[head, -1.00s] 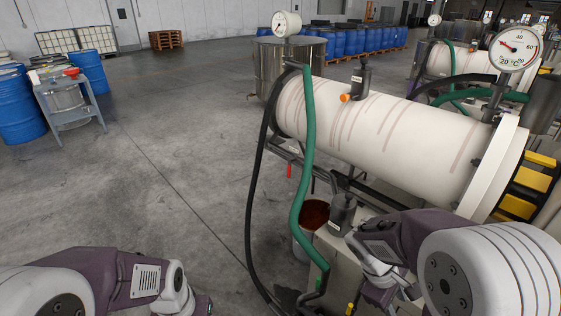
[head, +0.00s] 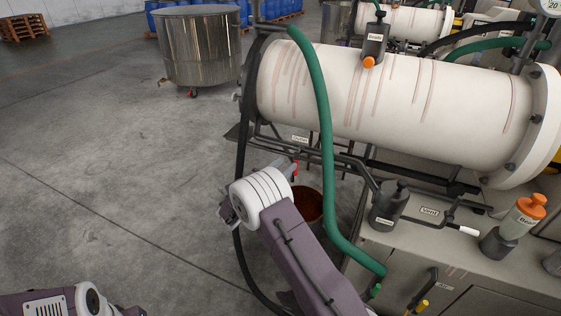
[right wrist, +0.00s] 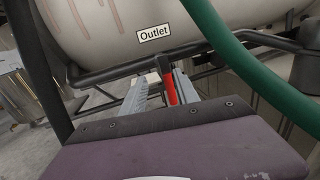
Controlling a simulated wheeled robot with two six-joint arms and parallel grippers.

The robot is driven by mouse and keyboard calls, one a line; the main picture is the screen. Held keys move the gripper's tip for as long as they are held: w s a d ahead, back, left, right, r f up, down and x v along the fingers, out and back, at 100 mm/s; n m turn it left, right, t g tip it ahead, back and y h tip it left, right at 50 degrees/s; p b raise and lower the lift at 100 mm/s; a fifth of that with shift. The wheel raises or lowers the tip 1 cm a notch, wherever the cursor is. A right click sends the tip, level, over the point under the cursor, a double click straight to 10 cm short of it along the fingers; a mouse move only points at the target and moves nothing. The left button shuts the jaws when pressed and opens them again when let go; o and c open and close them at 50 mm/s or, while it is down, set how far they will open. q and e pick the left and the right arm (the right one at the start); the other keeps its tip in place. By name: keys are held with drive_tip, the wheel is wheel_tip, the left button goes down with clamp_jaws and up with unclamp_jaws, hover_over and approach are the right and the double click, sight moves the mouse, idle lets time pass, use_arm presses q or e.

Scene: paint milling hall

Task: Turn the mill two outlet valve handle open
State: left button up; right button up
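The outlet valve's red handle (head: 295,168) is below the left end of the near white mill drum (head: 400,95), by a label (head: 300,138). In the right wrist view the label (right wrist: 154,33) reads "Outlet", and the red handle (right wrist: 167,88) stands between two grey fingers. My right gripper (right wrist: 160,78) is open around the handle. The right finger looks very close to it; I cannot tell whether they touch. In the head view my right wrist hides most of this gripper. My left arm shows at the bottom left; its fingers are out of frame.
A green hose (head: 324,130) hangs right of the handle, and a dark hose (head: 243,150) to its left. A bucket of red-brown paint (head: 308,206) stands below. A vent lever (head: 462,230) is on the cabinet. A steel tank (head: 200,48) stands behind; the floor at left is clear.

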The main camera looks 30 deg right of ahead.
drive_tip(key=w+d+f, duration=0.2)
drive_tip(key=w+d, duration=0.1)
drive_tip(key=d, duration=0.5)
drive_tip(key=shift+w+f+n, duration=0.15)
drive_tip(key=shift+f+n, duration=0.05)
drive_tip(key=shift+n, duration=0.1)
clamp_jaws()
idle(1.2)
